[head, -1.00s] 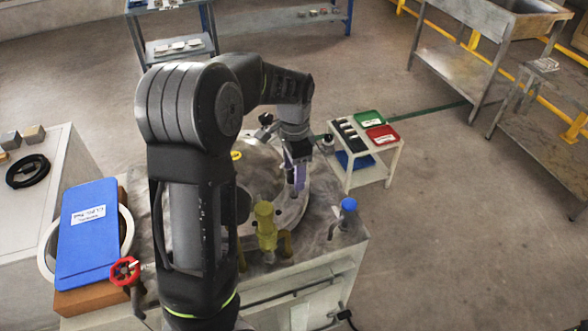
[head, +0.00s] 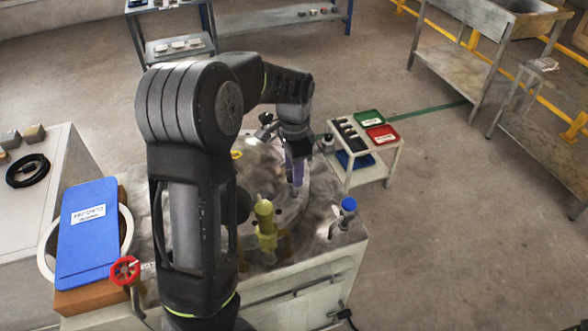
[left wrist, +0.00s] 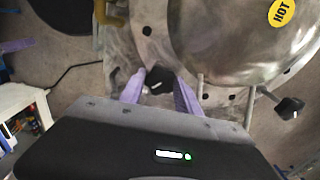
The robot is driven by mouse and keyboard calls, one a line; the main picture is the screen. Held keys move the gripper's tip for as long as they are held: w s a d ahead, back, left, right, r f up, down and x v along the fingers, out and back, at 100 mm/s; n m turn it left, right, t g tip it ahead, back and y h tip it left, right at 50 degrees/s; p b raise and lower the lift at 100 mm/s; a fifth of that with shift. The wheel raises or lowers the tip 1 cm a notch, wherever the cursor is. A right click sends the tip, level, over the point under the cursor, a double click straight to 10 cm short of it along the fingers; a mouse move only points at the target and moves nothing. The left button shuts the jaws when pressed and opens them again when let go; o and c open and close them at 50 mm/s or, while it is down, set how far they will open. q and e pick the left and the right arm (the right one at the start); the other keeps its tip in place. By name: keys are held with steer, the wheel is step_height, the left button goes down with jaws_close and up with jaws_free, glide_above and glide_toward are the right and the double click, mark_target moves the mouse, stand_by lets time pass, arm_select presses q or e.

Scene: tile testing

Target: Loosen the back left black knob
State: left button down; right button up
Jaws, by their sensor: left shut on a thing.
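My left gripper (left wrist: 159,92) reaches down at the rim of the round metal vessel, with its purple fingers on both sides of a black knob (left wrist: 158,80). It is shut on this knob. In the head view the left gripper (head: 298,180) hides the knob. A second black knob (left wrist: 290,108) on a metal rod stands apart, to the right in the left wrist view. Another black knob (head: 265,119) shows behind my left arm in the head view. The vessel lid (left wrist: 235,45) carries a yellow HOT label (left wrist: 281,12). My right gripper is out of view.
A yellow-green fitting (head: 265,225) and a blue-capped valve (head: 348,206) stand at the bench front. A red handwheel (head: 125,270) and blue board (head: 88,235) are at left. A small white trolley (head: 350,180) with trays stands close on the right.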

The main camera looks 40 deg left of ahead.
arm_select(q)
steer(key=shift+n, duration=0.6)
steer(key=n, duration=0.3)
steer(key=shift+n, duration=0.3)
steer(key=n+p, duration=0.1)
steer(key=n, duration=0.3)
steer(key=shift+r+n, duration=0.1)
steer(key=shift+n, duration=0.2)
steer(key=n, duration=0.4)
steer(key=shift+p, duration=0.4)
steer(key=n, duration=0.4)
steer(key=shift+n+p, duration=0.3)
steer(key=shift+p, duration=0.1)
steer(key=c, duration=0.9)
jaws_free()
steer(key=shift+o, duration=0.2)
